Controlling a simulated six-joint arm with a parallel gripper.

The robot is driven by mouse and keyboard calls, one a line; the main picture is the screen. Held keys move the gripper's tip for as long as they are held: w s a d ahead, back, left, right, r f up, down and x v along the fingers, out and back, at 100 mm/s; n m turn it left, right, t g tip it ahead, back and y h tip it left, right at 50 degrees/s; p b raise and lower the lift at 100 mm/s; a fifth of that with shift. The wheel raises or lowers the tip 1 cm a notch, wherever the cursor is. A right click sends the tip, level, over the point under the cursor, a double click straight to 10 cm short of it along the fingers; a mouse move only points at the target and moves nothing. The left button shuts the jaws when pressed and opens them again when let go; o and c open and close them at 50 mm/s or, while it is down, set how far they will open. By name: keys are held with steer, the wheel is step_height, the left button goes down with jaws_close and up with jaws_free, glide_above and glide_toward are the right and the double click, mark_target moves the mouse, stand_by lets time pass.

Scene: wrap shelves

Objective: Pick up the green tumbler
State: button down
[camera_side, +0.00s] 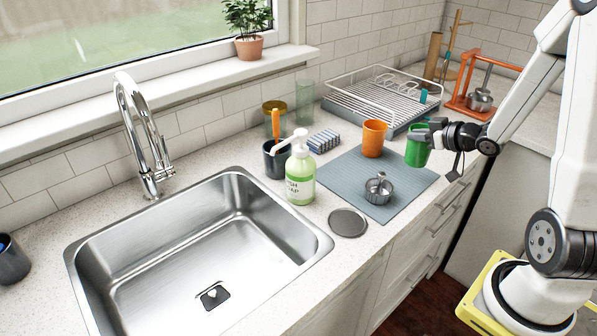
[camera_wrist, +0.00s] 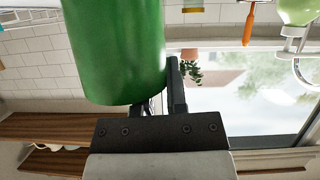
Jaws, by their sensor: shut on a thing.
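The green tumbler (camera_side: 417,150) is in my gripper (camera_side: 426,131) at the right side of the counter, in the side view. In the wrist view the green tumbler (camera_wrist: 115,50) fills the upper left, with a dark finger (camera_wrist: 174,88) against its right side. My gripper is shut on it. The tumbler looks upright at the right edge of the grey-blue mat (camera_side: 408,180). I cannot tell whether its base touches the mat or hangs just above it.
An orange tumbler (camera_side: 374,138) stands close to the left of the green one. A small metal pot (camera_side: 379,190) sits on the mat. A white dish rack (camera_side: 372,98) is behind, and an orange stand (camera_side: 497,76) is at the back right. The sink (camera_side: 205,245) is empty.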

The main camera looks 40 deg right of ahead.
mark_target(414, 147)
steer(key=shift+r, duration=2.1)
steer(key=shift+w, duration=0.15)
